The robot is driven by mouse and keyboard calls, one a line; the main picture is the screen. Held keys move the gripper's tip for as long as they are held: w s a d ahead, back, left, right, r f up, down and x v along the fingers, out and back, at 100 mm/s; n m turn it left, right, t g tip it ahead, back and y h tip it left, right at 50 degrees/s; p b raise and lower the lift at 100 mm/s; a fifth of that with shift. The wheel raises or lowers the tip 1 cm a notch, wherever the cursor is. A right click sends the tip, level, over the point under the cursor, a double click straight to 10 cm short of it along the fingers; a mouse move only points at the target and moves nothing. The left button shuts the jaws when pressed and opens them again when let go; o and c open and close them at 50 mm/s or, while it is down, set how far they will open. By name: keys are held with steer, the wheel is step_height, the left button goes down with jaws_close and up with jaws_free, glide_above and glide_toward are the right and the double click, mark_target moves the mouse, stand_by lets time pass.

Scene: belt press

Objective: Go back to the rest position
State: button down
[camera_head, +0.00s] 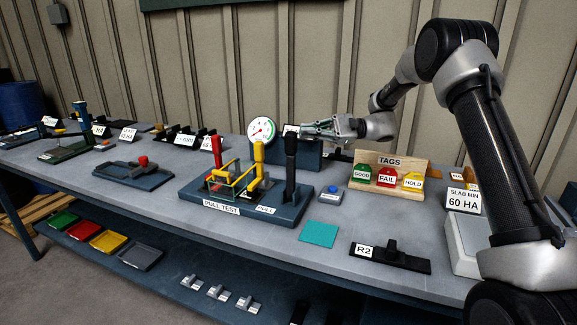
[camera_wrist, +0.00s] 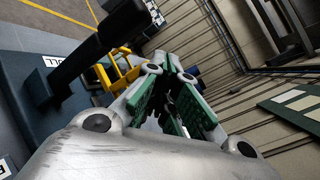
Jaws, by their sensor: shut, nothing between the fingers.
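My gripper (camera_head: 318,129) is held above the bench, just right of the round gauge and in front of the back wall. It points left in the head view. In the wrist view my gripper (camera_wrist: 182,95) shows green finger pads close together, with nothing seen held between them. The pull test stand (camera_head: 190,191) is below and to the left of my gripper. Its black lever (camera_head: 291,165) stands upright beneath and left of the gripper, apart from it. The same black lever shows at the upper left of the wrist view (camera_wrist: 85,52).
The gauge (camera_head: 261,131) stands close to the fingertips. A tag rack (camera_head: 377,192), a blue button (camera_head: 331,193), a teal square (camera_head: 319,233) and a black R2 piece (camera_head: 405,260) are on the bench. A scale (camera_head: 463,250) is at the right. The air above the bench is mostly free.

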steer(key=s+d+f+n+h, duration=0.1)
steer(key=s+d+f+h, duration=0.6)
steer(key=s+f, duration=0.3)
steer(key=s+d+r+n+t+h, duration=0.2)
steer(key=s+d+r+h, duration=0.1)
steer(key=s+d, duration=0.4)
steer(key=s+d+r+n+t+h, duration=0.2)
steer(key=s+d+r, duration=0.4)
steer(key=s, duration=0.6)
steer(key=s+d+r+n+t+h, duration=0.3)
steer(key=s+d+r+h, duration=0.1)
steer(key=s+d, duration=0.5)
steer(key=shift+s+d+r+h, duration=0.2)
steer(key=shift+s+h, duration=0.1)
steer(key=shift+h, duration=0.6)
